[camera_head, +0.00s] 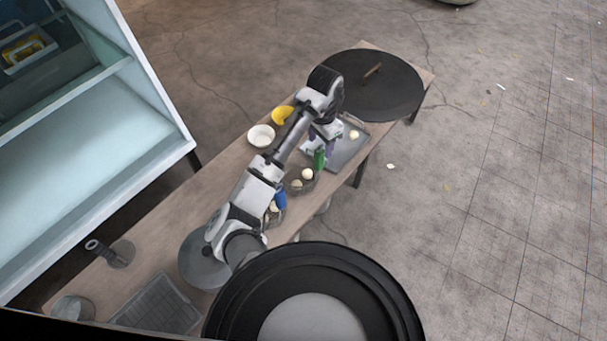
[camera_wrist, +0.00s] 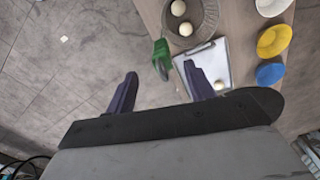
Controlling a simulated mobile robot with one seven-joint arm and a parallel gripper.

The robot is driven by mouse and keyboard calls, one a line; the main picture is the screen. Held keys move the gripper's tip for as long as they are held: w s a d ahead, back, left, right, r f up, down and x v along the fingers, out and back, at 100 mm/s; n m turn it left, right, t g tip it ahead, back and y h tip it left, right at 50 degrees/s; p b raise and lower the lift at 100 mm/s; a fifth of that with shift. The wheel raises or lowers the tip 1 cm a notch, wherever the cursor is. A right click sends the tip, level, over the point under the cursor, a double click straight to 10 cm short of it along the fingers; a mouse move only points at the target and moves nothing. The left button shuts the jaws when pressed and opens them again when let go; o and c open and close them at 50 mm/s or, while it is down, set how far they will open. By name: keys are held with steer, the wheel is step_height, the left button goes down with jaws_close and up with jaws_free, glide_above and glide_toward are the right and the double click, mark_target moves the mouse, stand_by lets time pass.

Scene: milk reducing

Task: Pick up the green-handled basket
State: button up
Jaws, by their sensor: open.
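The round wire basket (camera_head: 312,185) stands on the long wooden table with pale balls in it. Its green handle (camera_head: 319,158) sticks out toward the tray side. In the wrist view the basket (camera_wrist: 210,12) is at the top, and its green handle (camera_wrist: 161,58) points down toward the space between my fingers. My gripper (camera_wrist: 160,73) is open and empty, with its purple fingers spread to either side of the handle's line. The handle looks ahead of the fingertips; the height gap is unclear. In the head view my gripper (camera_head: 322,140) is over the tray area beside the handle.
A yellow bowl (camera_head: 282,115) and a white bowl (camera_head: 261,136) stand at the table's far edge. A blue bowl (camera_wrist: 270,74) shows in the wrist view. A large dark disc (camera_head: 385,85) covers the table's end.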

step_height(320, 180, down, 6)
steer(key=shift+w+a+r, duration=0.1)
steer(key=shift+a, duration=0.05)
stand_by(0.3)
steer(key=shift+r, duration=0.1)
steer(key=c, duration=1.1)
